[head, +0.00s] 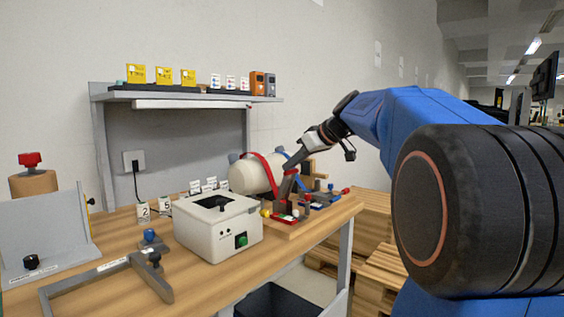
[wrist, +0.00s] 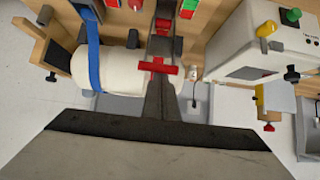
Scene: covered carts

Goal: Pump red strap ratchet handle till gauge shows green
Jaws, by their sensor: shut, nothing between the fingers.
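A red strap (head: 271,168) runs over a white cylinder (head: 246,176), which also shows in the wrist view (wrist: 62,62). A red crossbar (wrist: 145,68), seemingly the ratchet handle's grip, lies at the tips of my gripper (wrist: 158,82). My gripper's fingers are shut with nothing between them; in the head view my gripper (head: 287,187) reaches down beside the cylinder. I cannot tell whether it touches the bar. The dark ratchet body (wrist: 162,45) lies beyond the bar.
A blue strap (wrist: 93,55) crosses the cylinder beside the red bar. A white box with a green knob (head: 218,225) stands close by on the wooden bench (head: 115,260). A shelf (head: 190,98) is behind. Wooden pallets (head: 378,235) stand at right.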

